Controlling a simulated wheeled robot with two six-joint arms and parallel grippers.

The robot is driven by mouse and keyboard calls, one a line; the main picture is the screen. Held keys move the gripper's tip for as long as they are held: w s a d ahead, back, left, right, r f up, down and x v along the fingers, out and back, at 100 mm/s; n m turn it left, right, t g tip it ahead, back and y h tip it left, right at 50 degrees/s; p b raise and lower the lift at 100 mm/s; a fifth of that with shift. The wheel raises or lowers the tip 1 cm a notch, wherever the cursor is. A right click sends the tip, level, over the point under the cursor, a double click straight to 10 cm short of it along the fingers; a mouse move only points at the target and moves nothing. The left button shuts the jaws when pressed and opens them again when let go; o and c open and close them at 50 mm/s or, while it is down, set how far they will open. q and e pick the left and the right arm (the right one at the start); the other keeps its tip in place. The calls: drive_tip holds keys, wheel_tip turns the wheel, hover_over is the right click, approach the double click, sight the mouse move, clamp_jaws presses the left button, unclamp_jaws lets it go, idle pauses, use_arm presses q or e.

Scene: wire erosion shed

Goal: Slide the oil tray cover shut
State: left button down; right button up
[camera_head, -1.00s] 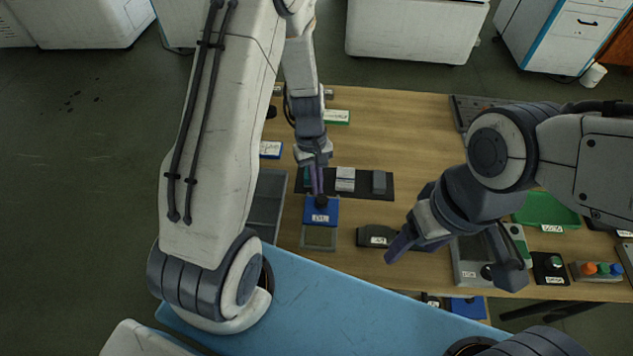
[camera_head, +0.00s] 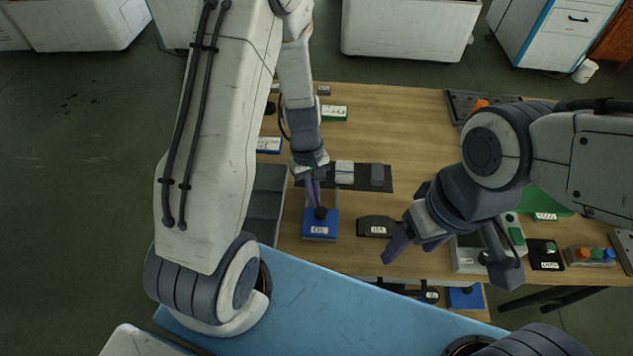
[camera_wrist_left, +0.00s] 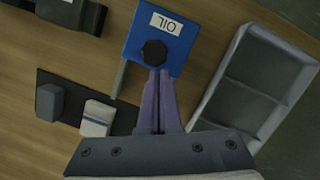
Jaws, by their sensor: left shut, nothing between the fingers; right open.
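The blue oil tray cover (camera_head: 330,222) has a white OIL label and a black knob (camera_head: 321,213). It lies over the near part of the tray, with no open tray visible in front of it. The cover also shows in the left wrist view (camera_wrist_left: 186,40). My left gripper (camera_head: 316,203) is shut and empty, its fingertips at the far side of the knob (camera_wrist_left: 154,52), seemingly touching it. A thin grey rail (camera_wrist_left: 119,79) shows behind the cover. My right gripper (camera_head: 408,248) is open and empty, right of the cover near a dark labelled block.
A grey compartment tray (camera_wrist_left: 236,88) stands left of the cover in the head view. Behind the cover is a black mat (camera_head: 359,186) with small blocks. The dark labelled block (camera_head: 376,226) stands to the right. Bare wood lies between it and the cover.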

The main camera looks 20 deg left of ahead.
use_arm(q)
drive_tip(key=w+a, duration=0.1)
drive_tip(key=w+a+p, duration=0.1)
drive_tip(key=shift+w+r, duration=0.15)
drive_tip(key=shift+w, duration=0.15)
drive_tip(key=shift+w+a+r, duration=0.2)
drive_tip(key=shift+w+r, duration=0.05)
drive_tip(key=shift+r, duration=0.15)
drive_tip(key=shift+w+a+r, duration=0.2)
drive_tip(key=shift+r, duration=0.2)
drive_tip(key=v, duration=0.8)
use_arm(e)
drive_tip(key=shift+w+a+r, duration=0.2)
drive_tip(key=shift+w+r, duration=0.2)
drive_tip(key=shift+r, duration=0.2)
use_arm(q)
drive_tip(key=shift+s+d+r, duration=0.1)
drive_tip(key=shift+s+d, duration=0.05)
drive_tip(key=shift+d, duration=0.05)
